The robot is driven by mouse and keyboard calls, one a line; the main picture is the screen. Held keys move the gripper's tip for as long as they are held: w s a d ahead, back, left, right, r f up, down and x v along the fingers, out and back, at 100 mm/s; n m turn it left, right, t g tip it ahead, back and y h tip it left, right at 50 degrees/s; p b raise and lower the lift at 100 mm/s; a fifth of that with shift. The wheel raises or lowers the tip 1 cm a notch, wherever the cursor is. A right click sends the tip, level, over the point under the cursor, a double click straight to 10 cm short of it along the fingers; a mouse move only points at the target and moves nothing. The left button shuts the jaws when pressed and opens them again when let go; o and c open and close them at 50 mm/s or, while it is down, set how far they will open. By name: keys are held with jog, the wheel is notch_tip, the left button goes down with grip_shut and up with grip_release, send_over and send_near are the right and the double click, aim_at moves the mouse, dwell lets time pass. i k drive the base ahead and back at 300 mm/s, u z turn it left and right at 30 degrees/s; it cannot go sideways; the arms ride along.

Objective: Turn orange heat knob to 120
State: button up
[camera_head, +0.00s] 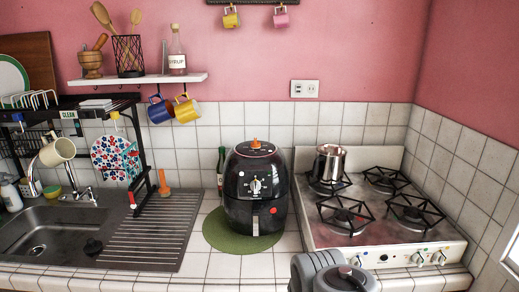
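The black air fryer (240,212) stands upright on a round green mat (216,238) on the tiled counter. A small orange knob (255,143) sits on its top. A round white dial (256,186) with markings around it is on its front face. The markings are too small to read, so I cannot tell the setting of either control. A small red-orange spot (273,211) shows lower on the front. A grey part of my arm shows at the bottom edge, in front of and to the right of the fryer. My gripper's fingers are not visible.
A gas stove (385,237) with a metal pot (329,164) stands right of the fryer. A sink (40,235) and ribbed drainboard (150,235) lie left. A dark bottle (221,165) stands behind the fryer. A white shelf (140,79) hangs above left. Counter before the fryer is clear.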

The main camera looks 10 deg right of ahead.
aim_at(255, 144)
jog(key=u, duration=1.9)
jog(key=i, duration=1.35)
jog(key=z, duration=0.25)
